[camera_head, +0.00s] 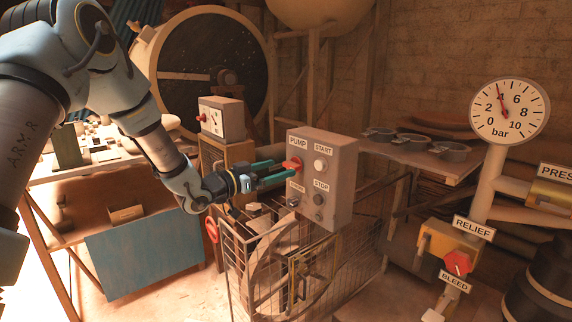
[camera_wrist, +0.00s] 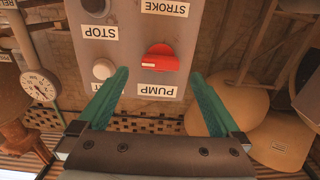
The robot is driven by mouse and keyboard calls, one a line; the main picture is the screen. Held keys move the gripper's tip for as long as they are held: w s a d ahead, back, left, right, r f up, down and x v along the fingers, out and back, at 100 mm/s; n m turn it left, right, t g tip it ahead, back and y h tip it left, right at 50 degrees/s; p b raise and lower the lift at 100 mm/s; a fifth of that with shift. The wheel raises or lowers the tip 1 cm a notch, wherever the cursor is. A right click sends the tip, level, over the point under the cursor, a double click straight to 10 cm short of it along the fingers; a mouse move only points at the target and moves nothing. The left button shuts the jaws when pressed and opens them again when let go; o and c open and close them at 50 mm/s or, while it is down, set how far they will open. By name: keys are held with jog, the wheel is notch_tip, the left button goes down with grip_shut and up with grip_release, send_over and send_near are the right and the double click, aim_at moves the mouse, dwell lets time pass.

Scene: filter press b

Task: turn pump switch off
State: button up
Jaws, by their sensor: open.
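The grey pump control box (camera_head: 340,180) faces my gripper. Its red pump switch (camera_head: 292,163) is at the top left, beside the PUMP label. In the wrist view, which is upside down, the red switch (camera_wrist: 160,58) has its handle lying crosswise, with a small white mark at its left end. My gripper (camera_head: 284,169) is open and empty, its two green fingers pointing at the switch. In the wrist view the fingertips (camera_wrist: 160,73) are spread to either side of the switch, with gaps. Whether they reach its depth I cannot tell.
The box also carries a pale START button (camera_head: 320,165), a dark STOP button (camera_head: 318,199) and a STROKE knob (camera_head: 293,202), close to the switch. A wire cage (camera_head: 290,260) stands below. A smaller box with a red knob (camera_head: 215,118) is behind my wrist.

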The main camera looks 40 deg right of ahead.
aim_at(288, 165)
jog(key=shift+s+d+p, duration=0.15)
jog(key=shift+d+p, duration=0.15)
jog(key=shift+d, duration=1.85)
jog(key=c, duration=1.4)
